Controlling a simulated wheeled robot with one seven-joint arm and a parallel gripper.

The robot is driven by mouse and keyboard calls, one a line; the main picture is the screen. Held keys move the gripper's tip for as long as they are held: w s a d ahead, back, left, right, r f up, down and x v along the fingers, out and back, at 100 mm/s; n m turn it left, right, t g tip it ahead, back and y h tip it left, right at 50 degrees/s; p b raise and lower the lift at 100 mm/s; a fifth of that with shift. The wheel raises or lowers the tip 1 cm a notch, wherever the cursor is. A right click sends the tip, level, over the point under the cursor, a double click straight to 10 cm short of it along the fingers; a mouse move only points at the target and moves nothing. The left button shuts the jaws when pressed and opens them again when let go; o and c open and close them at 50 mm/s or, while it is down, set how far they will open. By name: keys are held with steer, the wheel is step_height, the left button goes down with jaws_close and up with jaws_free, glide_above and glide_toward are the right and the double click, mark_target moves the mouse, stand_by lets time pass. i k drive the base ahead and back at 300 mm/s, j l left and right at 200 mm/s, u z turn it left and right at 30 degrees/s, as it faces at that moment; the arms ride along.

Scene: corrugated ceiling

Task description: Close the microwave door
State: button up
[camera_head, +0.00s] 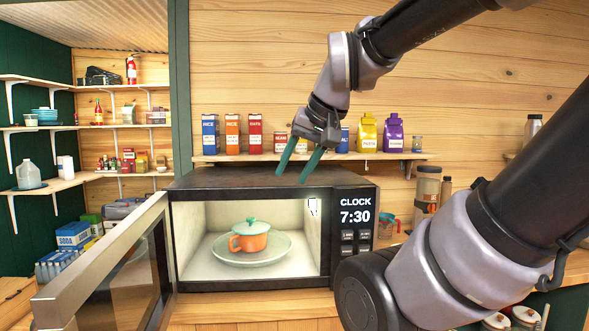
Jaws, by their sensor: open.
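The microwave (265,181) stands on a wooden counter with its front facing me. Its door (103,271) is hinged on the left and stands wide open, swung out toward me at the lower left. The door has a pale metallic frame and a dark window. Inside the lit cavity an orange pot with a teal lid (249,237) sits on a plate (252,250). My gripper (295,172) has two teal fingers set apart and pointing down. It appears above the microwave's top in the picture, empty and away from the door. Whether it touches the top is unclear.
A wall shelf (310,157) with boxes and cartons runs behind the microwave. Canisters (427,190) stand to its right. Soda boxes (73,235) stand left, behind the door. My arm covers much of the right side. Bare counter (255,303) shows in front of the microwave.

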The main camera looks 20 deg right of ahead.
mark_target(126, 281)
steer(key=k+j+z, duration=0.1)
steer(key=j, duration=0.25)
steer(key=j+z, duration=0.1)
steer(key=j, duration=0.25)
steer(key=k+j+z, duration=0.1)
steer(key=j, duration=0.25)
steer(key=j+z, duration=0.1)
steer(key=j, duration=0.35)
steer(key=k+j+z, duration=0.15)
steer(key=j, duration=0.3)
steer(key=k+j, duration=0.3)
steer(key=k, duration=0.55)
